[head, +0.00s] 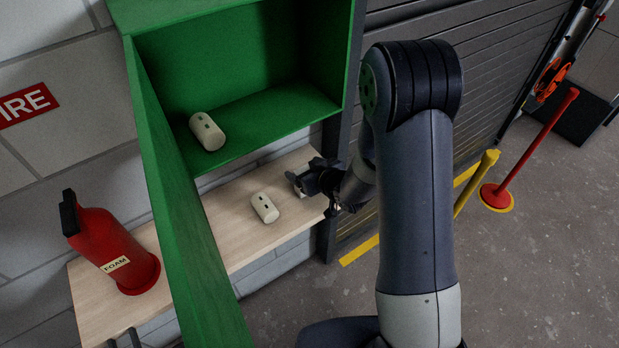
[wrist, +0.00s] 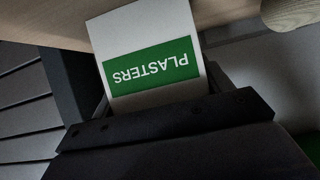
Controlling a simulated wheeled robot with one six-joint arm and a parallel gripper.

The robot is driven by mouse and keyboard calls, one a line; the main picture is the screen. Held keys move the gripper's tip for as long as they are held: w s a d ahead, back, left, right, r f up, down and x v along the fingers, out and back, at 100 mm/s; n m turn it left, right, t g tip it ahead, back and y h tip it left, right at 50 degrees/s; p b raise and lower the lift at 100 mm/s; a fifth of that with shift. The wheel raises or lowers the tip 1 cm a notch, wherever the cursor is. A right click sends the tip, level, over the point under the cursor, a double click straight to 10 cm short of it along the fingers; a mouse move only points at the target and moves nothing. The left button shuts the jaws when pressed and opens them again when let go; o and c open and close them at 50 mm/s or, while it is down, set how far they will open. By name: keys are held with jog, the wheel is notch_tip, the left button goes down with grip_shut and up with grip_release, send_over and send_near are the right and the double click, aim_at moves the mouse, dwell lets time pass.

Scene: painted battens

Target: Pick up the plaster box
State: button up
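The plaster box, white with a green "PLASTERS" label, fills the middle of the wrist view (wrist: 152,62), its lettering upside down there. In the head view only a small pale part of it (head: 294,179) shows beside my gripper (head: 312,180), at the right end of the wooden shelf. In the wrist view the dark fingers of my gripper (wrist: 160,92) stand close along both sides of the box's near end. Whether they press on it is too dark to tell. The rest of the box is hidden by my gripper in the head view.
A cream cylinder (head: 265,207) lies on the wooden shelf (head: 232,228) just left of my gripper. Another cream cylinder (head: 207,131) is in the open green cabinet (head: 262,121) above. A red foam extinguisher (head: 112,250) stands at the shelf's left end.

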jog(key=c, duration=0.5)
jog(key=shift+r, duration=0.1)
jog(key=shift+s+d+r+b, duration=0.1)
jog(key=shift+d+r+b, duration=0.05)
jog(key=shift+r+b, duration=0.25)
notch_tip(320, 180, up, 6)
jog(key=shift+r, duration=0.25)
jog(key=s+d, duration=0.3)
jog(key=s, duration=0.2)
jog(key=s+d+b, duration=0.1)
jog(key=s+d, duration=0.3)
jog(key=s, duration=0.2)
jog(key=s+d, duration=0.4)
jog(key=s, duration=0.1)
jog(key=shift+s+f, duration=0.15)
jog(key=shift+f, duration=0.1)
